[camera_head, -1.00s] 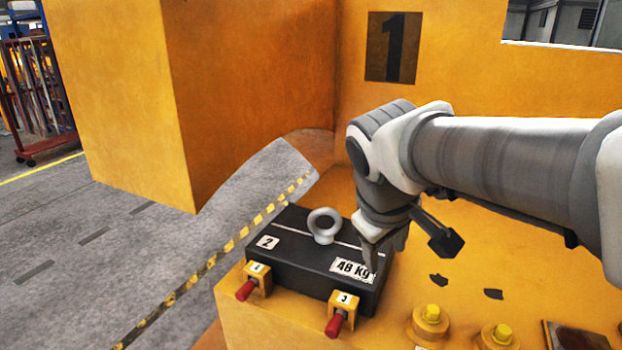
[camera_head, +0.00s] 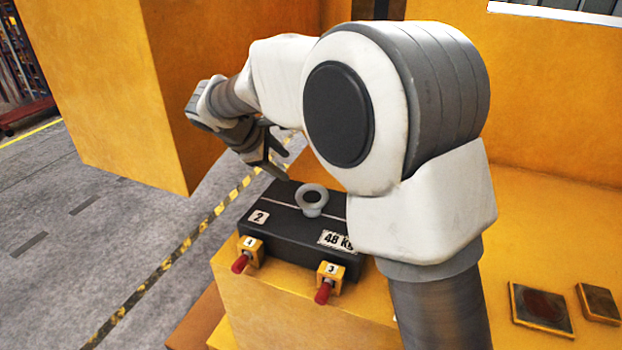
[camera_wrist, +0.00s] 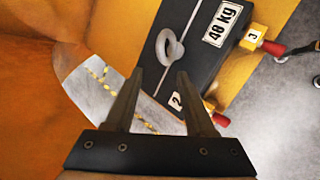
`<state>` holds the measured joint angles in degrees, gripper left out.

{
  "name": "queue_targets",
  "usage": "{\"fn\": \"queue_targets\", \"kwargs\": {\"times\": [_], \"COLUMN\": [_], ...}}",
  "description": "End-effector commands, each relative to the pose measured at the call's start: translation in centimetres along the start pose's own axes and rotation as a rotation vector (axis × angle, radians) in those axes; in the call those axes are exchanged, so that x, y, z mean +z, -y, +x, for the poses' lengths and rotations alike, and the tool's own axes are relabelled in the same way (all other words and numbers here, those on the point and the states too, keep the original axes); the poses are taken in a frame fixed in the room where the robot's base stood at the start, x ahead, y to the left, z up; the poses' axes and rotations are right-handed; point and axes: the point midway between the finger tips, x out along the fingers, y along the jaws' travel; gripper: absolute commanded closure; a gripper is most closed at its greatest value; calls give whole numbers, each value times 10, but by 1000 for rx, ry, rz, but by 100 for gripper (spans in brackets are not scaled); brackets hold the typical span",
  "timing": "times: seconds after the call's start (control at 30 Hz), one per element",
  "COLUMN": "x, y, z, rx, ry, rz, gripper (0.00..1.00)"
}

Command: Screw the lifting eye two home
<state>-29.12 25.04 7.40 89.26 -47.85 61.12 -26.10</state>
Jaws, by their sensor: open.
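The lifting eye (camera_head: 312,199) is a grey ring standing on top of the black casting (camera_head: 277,223) marked 2 and 48 kg. In the wrist view the eye (camera_wrist: 170,46) lies beyond my fingertips, roughly in line with the space between them, and the casting (camera_wrist: 203,62) runs up to the right. My gripper (camera_head: 279,160) is open and empty, above the far left of the casting and apart from the eye. Its two fingers (camera_wrist: 156,76) show spread in the wrist view. The eye's thread and seat are hidden, so I cannot tell how deep it sits.
Red-handled yellow clamps 4 (camera_head: 247,250) and 3 (camera_head: 328,280) stand at the casting's near side. A tall orange block (camera_head: 120,90) rises behind my gripper at the left. Dark square plates (camera_head: 541,307) lie at the right. My arm covers the middle.

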Motion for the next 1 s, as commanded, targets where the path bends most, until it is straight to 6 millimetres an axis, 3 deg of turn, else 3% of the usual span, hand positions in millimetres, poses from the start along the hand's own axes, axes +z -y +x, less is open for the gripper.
{"fn": "queue_targets", "kwargs": {"times": [0.17,0.7,1.0], "x": [1,2,1], "y": [0,0,0], "z": [25,140,169], "rx": [-3,-3,0], "ry": [3,3,0], "rz": [0,3,3], "gripper": [45,45,45]}}
